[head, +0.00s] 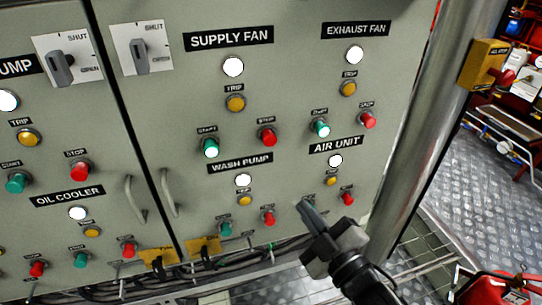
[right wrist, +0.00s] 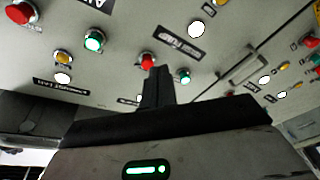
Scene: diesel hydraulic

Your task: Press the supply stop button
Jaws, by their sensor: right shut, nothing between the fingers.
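The supply fan stop button (head: 267,137) is a red round button on the grey panel, right of the green supply fan start button (head: 210,149) and below the supply fan label (head: 229,38). My right gripper (head: 304,205) is shut and empty. In the head view its tip shows below and right of the stop button, over the air unit's start button area. In the upside-down right wrist view, the fingers (right wrist: 156,84) point at the red stop button (right wrist: 148,61), their tips overlapping its edge in the picture. The head view shows them apart. My left gripper is not in view.
The exhaust fan stop (head: 368,119) and wash pump stop (head: 269,218) are similar red buttons nearby. Two door handles (head: 134,199) stick out at the left. A metal post (head: 419,120) stands right of the panel. Cables run along the panel's bottom.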

